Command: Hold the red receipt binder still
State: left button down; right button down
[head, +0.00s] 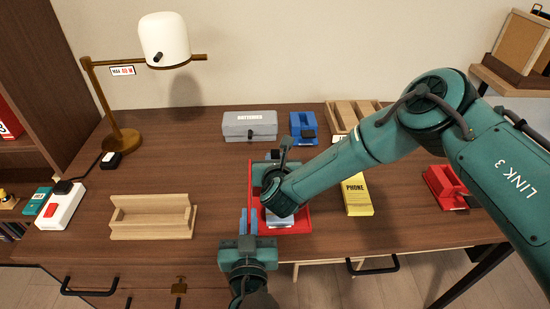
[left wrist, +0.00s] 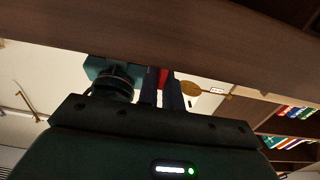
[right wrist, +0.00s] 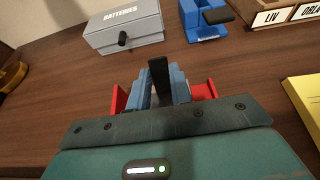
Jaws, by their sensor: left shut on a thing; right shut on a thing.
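The red receipt binder (head: 300,222) lies near the desk's front edge, with pale paper on it. My right arm hides much of it. My left gripper (head: 248,217) is at its left front side, shut on its red edge, which shows between the fingers in the left wrist view (left wrist: 162,78). My right gripper (head: 276,155) is at the binder's far end, shut on an upright black lever (right wrist: 158,80). Red parts of the binder (right wrist: 203,90) show on both sides of the fingers in the right wrist view.
A grey batteries box (head: 249,126) and a blue holder (head: 303,127) stand behind. A wooden stand (head: 152,220), lamp (head: 122,139) and power strip (head: 60,207) are left. A yellow phone book (head: 357,196) and red item (head: 444,186) are right.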

jog(key=shift+s+f, duration=0.2)
jog(key=shift+f, duration=0.05)
dwell(0.3)
jog(key=c, duration=1.6)
grip_release()
jog(key=o, duration=0.4)
jog(key=shift+w+d+r, duration=0.1)
jog(key=shift+w+r, duration=0.05)
jog(key=shift+c, duration=0.2)
jog(key=v, duration=1.2)
